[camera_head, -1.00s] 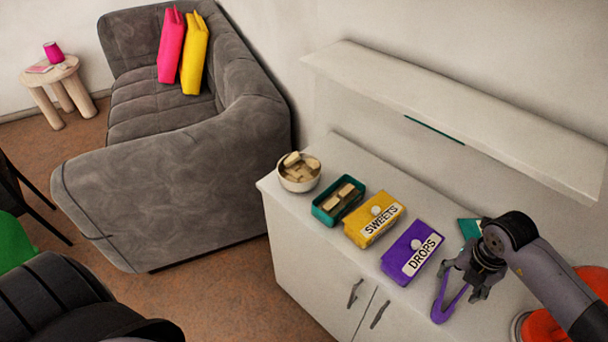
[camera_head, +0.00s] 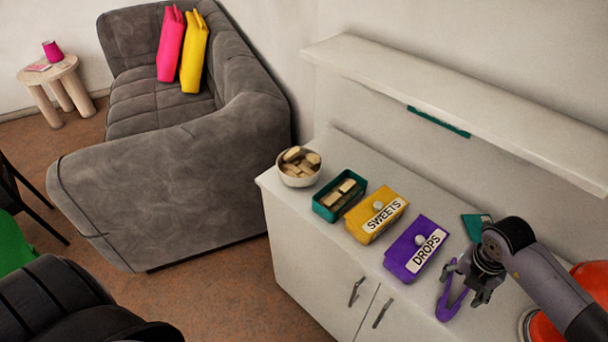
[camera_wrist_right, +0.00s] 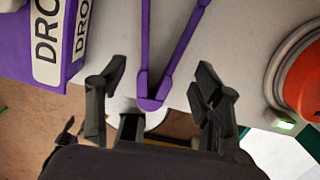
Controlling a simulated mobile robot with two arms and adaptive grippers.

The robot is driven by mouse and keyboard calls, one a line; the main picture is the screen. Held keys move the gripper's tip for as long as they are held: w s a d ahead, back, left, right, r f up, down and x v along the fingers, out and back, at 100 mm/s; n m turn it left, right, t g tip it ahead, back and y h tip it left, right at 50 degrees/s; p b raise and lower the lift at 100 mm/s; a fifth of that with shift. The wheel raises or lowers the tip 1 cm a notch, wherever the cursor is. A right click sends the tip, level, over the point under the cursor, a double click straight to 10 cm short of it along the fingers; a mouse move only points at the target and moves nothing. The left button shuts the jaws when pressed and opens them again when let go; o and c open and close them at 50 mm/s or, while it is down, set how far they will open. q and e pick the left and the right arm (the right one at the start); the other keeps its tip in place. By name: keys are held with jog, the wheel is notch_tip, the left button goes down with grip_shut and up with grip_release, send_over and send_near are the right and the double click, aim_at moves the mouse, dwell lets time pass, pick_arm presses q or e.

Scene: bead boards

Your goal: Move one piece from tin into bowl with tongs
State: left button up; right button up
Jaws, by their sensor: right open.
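The purple tongs (camera_head: 453,302) lie on the white cabinet top at the right. My right gripper (camera_head: 468,282) is over them, its jaws apart. In the right wrist view the tongs' joined end (camera_wrist_right: 151,103) shows between the open fingers (camera_wrist_right: 160,85), with a gap on both sides. The open teal tin (camera_head: 325,211) holds several pale pieces (camera_head: 346,186). The cream bowl (camera_head: 296,181), to its left, also holds several pale pieces. My left gripper is not in view.
A closed yellow SWEETS tin (camera_head: 362,228) and a closed purple DROPS tin (camera_head: 401,262) stand between the teal tin and the tongs. A flat teal object (camera_head: 471,226) lies behind my right gripper. A white shelf (camera_head: 450,85) overhangs the back.

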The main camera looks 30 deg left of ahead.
aim_at(452, 296)
jog(key=f+b, duration=0.2)
jog(key=f, duration=0.1)
jog(key=f+b, duration=0.1)
jog(key=shift+w+f, duration=0.2)
jog(key=shift+w, duration=0.05)
jog(key=shift+r, duration=0.1)
jog(key=c, duration=0.7)
notch_tip(452, 296, up, 12)
jog(key=p, duration=0.7)
